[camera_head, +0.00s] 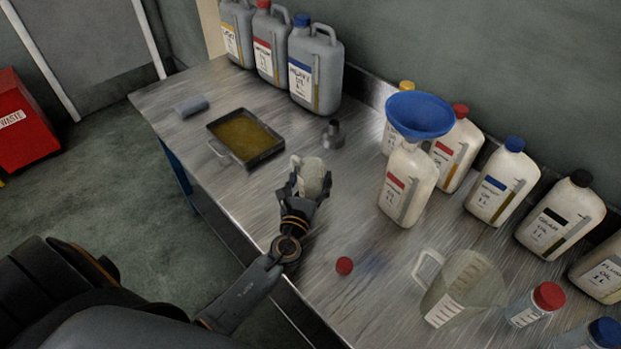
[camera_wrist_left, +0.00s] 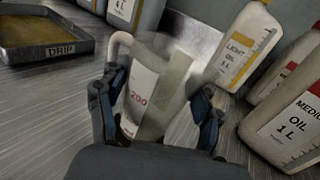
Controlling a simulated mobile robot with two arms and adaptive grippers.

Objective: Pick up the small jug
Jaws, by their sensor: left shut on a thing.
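The small jug (camera_head: 314,172) is a translucent grey-white measuring jug with a pale handle. In the left wrist view the small jug (camera_wrist_left: 150,90) sits between my fingers, with red "200" marking on a white label and its handle at the upper left. My left gripper (camera_head: 312,190) is shut on it over the middle of the metal table; the wrist view also shows the left gripper's fingers (camera_wrist_left: 157,110) on both sides of the jug. I cannot tell whether the jug's base touches the table. My right gripper does not show.
A drip tray (camera_head: 282,152) with oil lies beyond the jug on the table (camera_head: 360,290). A bottle with a blue funnel (camera_head: 419,115) stands to the right. A red cap (camera_head: 344,265) and a large jug (camera_head: 465,285) are nearer. Several oil bottles line the wall.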

